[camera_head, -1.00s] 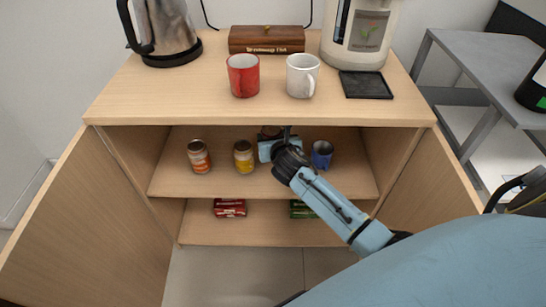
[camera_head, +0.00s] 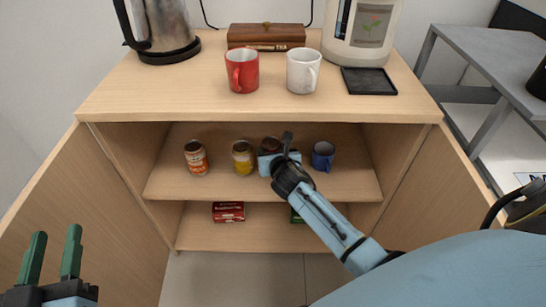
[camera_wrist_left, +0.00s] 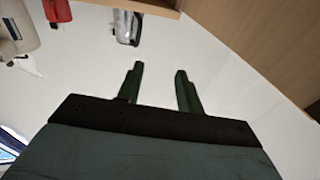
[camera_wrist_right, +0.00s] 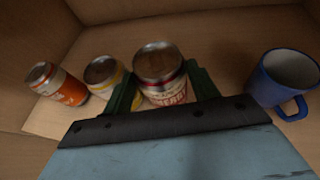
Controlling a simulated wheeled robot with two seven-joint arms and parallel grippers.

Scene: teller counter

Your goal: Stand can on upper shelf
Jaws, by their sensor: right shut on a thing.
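A can with a red and cream label marked "ENERGY" (camera_wrist_right: 162,78) sits upright between my right gripper's fingers in the right wrist view. My right gripper (camera_wrist_right: 161,92) is shut on it. In the head view this gripper (camera_head: 277,163) is inside the cabinet at the upper shelf (camera_head: 215,187), between a yellow-labelled jar or can (camera_head: 243,158) and a blue mug (camera_head: 323,156). The held can's base is hidden, so I cannot tell whether it touches the shelf. My left gripper (camera_head: 55,243) is open and empty at the lower left, outside the cabinet.
An orange-labelled can (camera_head: 196,158) stands at the shelf's left. A red package (camera_head: 228,211) lies on the lower shelf. The cabinet doors (camera_head: 85,215) are open. Above, the counter holds a red mug (camera_head: 242,72), white mug (camera_head: 303,71), wooden box (camera_head: 266,36) and kettle (camera_head: 162,30).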

